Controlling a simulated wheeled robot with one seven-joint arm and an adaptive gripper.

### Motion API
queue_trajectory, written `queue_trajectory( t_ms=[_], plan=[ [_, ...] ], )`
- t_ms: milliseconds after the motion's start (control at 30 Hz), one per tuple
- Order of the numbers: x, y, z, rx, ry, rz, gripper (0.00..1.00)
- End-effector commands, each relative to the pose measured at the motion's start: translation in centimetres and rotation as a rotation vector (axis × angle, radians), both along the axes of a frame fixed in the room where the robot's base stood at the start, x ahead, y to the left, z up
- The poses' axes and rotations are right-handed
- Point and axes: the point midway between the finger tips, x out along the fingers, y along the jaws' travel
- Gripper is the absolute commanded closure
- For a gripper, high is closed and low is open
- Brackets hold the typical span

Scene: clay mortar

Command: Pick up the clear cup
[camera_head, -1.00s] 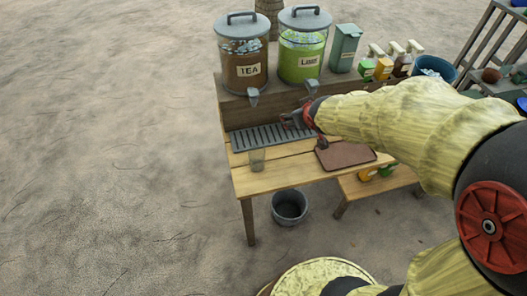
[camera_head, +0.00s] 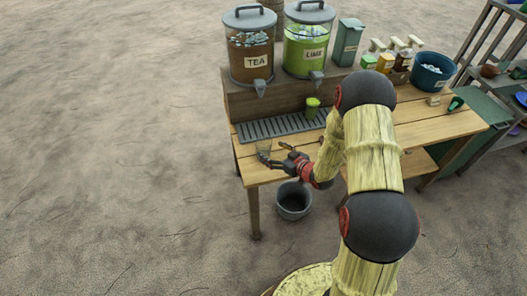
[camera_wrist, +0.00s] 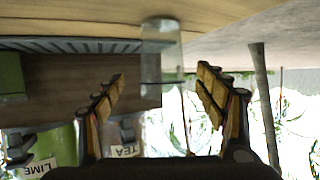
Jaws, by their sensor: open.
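The clear cup (camera_head: 263,147) stands on the wooden table near its front left corner, in front of the drip grate. My gripper (camera_head: 275,153) is low over the table's front edge, close to the cup, and partly overlaps it in the head view. In the upside-down wrist view the cup (camera_wrist: 161,48) appears upright on the table, ahead of my gripper (camera_wrist: 160,76) and roughly centred between the spread fingers. The fingers are open and empty. I cannot tell exactly how far the cup is from the fingertips.
Dispensers of tea (camera_head: 249,50) and lime (camera_head: 307,42) stand on the raised shelf behind the grate (camera_head: 268,128). A green-filled cup (camera_head: 312,107) stands under the lime spout. Small bottles and a blue tub (camera_head: 432,70) are at the right. A bucket (camera_head: 293,201) sits below the table.

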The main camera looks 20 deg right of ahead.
Motion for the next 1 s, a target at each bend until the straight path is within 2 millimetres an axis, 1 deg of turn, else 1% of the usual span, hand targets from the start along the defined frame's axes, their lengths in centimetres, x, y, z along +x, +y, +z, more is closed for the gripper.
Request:
queue_trajectory(
  t_ms=[100,267,400,533,600,767,1000],
  plan=[
    [1.0,0.5,-0.5,-0.001,0.0,0.0,0.28],
    [1.9,1.1,-1.1,-0.002,0.001,0.0,0.28],
    [3.4,2.2,-2.1,-0.001,-0.001,0.002,0.28],
    [4.8,2.7,-2.6,-0.002,0.0,-0.001,0.28],
    [5.1,2.8,-2.7,-0.002,0.001,-0.001,0.28],
    [5.1,2.7,-2.6,-0.002,0.001,-0.003,0.28],
    [5.1,2.7,-2.6,-0.002,0.002,-0.002,0.41]
  ],
)
